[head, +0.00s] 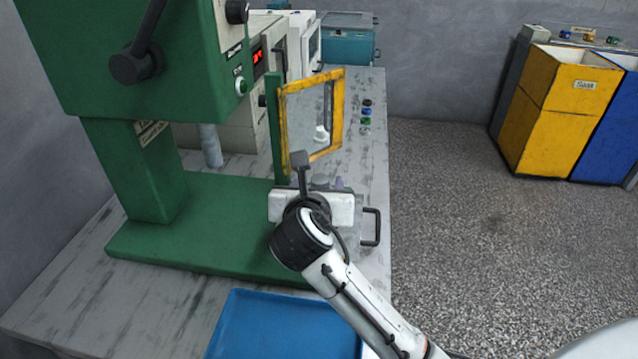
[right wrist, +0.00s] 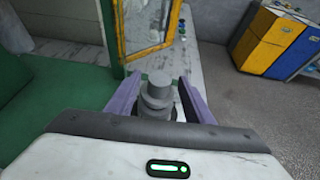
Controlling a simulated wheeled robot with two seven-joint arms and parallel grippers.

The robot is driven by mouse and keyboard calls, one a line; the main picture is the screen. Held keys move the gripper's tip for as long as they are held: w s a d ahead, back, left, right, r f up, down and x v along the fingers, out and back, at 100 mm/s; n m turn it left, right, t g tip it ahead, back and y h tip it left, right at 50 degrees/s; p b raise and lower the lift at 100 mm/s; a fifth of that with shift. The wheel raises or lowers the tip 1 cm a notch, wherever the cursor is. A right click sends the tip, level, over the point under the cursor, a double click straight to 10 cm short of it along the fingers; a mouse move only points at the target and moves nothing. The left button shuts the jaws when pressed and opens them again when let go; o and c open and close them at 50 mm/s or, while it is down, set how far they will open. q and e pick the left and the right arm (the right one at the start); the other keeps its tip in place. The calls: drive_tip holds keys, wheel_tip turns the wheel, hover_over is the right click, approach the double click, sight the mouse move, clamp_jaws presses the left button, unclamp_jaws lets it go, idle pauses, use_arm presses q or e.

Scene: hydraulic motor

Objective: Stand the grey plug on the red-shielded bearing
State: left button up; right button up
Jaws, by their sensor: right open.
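A grey stepped plug (right wrist: 157,92) stands upright between the fingers of my right gripper (right wrist: 157,88) in the right wrist view. The two purple fingers are apart, one on each side of it, and I see no clear contact. In the head view the plug's grey top (head: 320,182) shows just beyond the white body of my right gripper (head: 326,183), which hides most of it. What the plug stands on is hidden. I cannot make out a red-shielded bearing in either view. My left gripper is not in view.
A green press (head: 160,170) stands at the left, with a yellow-framed guard (head: 337,115) close beyond my right gripper. Several small coloured parts (head: 366,112) lie on the bench behind. A blue tray (head: 285,330) is at the front. A black handle (head: 372,227) sticks out right of the gripper.

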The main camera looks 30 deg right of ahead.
drive_tip(key=shift+s+a+r, duration=0.1)
drive_tip(key=shift+r, duration=0.15)
drive_tip(key=p+v, duration=0.1)
drive_tip(key=v, duration=1)
drive_tip(key=shift+s+a, duration=0.2)
drive_tip(key=shift+s, duration=0.1)
